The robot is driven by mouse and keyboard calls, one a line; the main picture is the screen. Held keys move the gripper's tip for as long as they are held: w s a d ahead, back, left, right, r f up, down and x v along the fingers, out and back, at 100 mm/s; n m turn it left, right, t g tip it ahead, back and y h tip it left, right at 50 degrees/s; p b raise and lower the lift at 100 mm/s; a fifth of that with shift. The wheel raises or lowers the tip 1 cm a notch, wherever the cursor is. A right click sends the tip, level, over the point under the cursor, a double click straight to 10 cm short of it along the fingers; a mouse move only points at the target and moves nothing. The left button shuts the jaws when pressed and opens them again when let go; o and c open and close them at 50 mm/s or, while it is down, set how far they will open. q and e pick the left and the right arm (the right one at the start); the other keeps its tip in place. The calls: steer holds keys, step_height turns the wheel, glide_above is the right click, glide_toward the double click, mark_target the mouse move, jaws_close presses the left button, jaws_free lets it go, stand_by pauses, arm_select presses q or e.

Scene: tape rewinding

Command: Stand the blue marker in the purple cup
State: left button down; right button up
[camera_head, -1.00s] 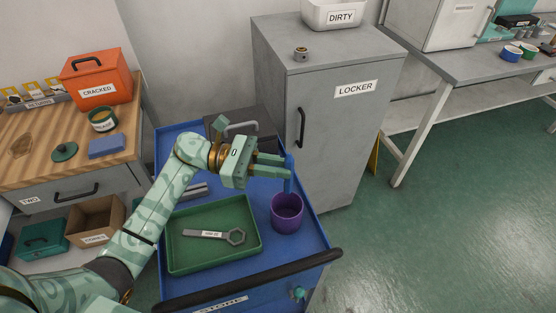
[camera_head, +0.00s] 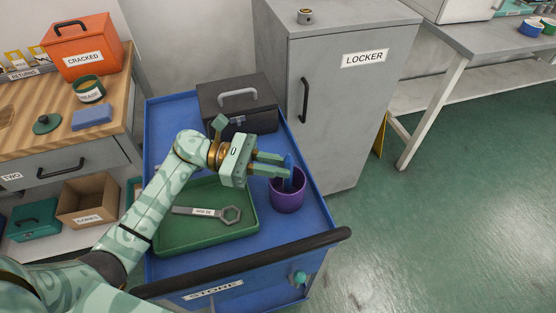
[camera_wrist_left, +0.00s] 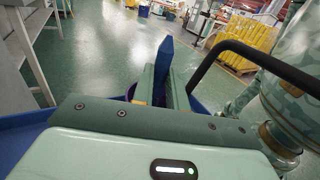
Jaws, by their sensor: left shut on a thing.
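The purple cup (camera_head: 287,203) stands upright on the blue cart top, right of the green tray. My left gripper (camera_head: 284,168) is shut on the blue marker (camera_head: 289,163) and holds it roughly upright over the cup. The marker's lower part appears to be within the cup's mouth; whether it touches the bottom is hidden. In the left wrist view the marker (camera_wrist_left: 164,60) rises between the fingers, and only a sliver of the purple cup (camera_wrist_left: 130,91) shows behind them. My right gripper is not in view.
The green tray (camera_head: 165,244) holds a grey wrench (camera_head: 205,212). A dark toolbox (camera_head: 262,93) sits at the cart's back. The cart's black handle (camera_head: 245,264) runs along the front. A grey locker (camera_head: 345,110) stands close on the right.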

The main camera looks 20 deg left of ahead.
arm_select(q)
steer(key=shift+f, duration=0.3)
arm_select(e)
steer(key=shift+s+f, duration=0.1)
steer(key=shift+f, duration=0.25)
arm_select(q)
steer(key=c, duration=1.3)
jaws_free()
steer(key=a+b, duration=0.1)
steer(key=a, duration=0.4)
steer(key=a+b, duration=0.1)
steer(key=a, duration=0.5)
steer(key=s+a, duration=0.1)
steer(key=a, duration=0.4)
steer(key=shift+s+a+b, duration=0.1)
steer(key=shift+a+b, duration=0.1)
steer(key=shift+b, duration=0.2)
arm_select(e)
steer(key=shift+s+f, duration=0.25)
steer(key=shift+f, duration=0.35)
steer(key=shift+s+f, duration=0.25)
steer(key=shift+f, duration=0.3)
